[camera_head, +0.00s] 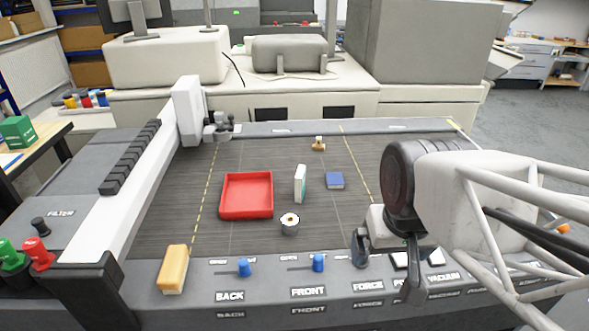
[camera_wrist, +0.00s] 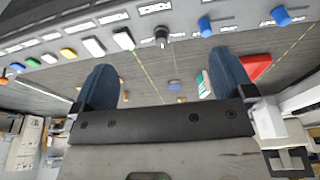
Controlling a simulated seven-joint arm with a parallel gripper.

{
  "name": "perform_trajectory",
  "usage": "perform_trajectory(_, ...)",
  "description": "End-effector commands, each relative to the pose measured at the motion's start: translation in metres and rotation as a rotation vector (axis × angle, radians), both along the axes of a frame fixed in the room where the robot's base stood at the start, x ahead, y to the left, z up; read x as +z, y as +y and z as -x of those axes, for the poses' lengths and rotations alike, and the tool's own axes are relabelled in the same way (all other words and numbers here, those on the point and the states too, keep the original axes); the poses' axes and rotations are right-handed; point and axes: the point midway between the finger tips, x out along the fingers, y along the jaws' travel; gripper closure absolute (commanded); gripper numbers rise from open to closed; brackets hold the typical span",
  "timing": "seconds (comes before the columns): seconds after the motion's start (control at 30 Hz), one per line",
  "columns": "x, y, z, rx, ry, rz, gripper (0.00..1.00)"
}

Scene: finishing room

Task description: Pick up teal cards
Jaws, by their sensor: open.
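The teal cards (camera_head: 300,184) look like a small upright pack, white with a teal face, standing on the dark ribbed bed right of the red tray. In the wrist view the teal and white pack (camera_wrist: 203,86) shows just left of the right-hand finger, farther off. My gripper (camera_head: 386,264) is over the front right of the bed, near the control panel, to the right of and nearer than the cards. Its two dark blue fingers (camera_wrist: 165,82) are spread wide with nothing between them.
A wooden piece (camera_head: 319,143) stands behind. A yellow block (camera_head: 173,269) and knobs line the front panel. A white gantry (camera_head: 140,190) borders the left.

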Motion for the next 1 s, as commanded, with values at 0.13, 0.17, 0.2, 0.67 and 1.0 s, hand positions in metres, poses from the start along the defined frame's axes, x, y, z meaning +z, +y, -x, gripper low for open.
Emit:
perform_trajectory(0.13,-0.001,0.003,-0.008,-0.036,0.021,-0.036,0.00)
perform_trajectory(0.17,-0.002,0.004,-0.010,-0.048,0.028,-0.047,0.00)
perform_trajectory(0.2,-0.003,0.006,-0.014,-0.065,0.039,-0.066,0.00)
perform_trajectory(0.67,-0.018,0.035,-0.091,-0.406,0.235,-0.381,0.00)
perform_trajectory(1.0,-0.034,0.051,-0.161,-0.688,0.406,-0.620,0.00)
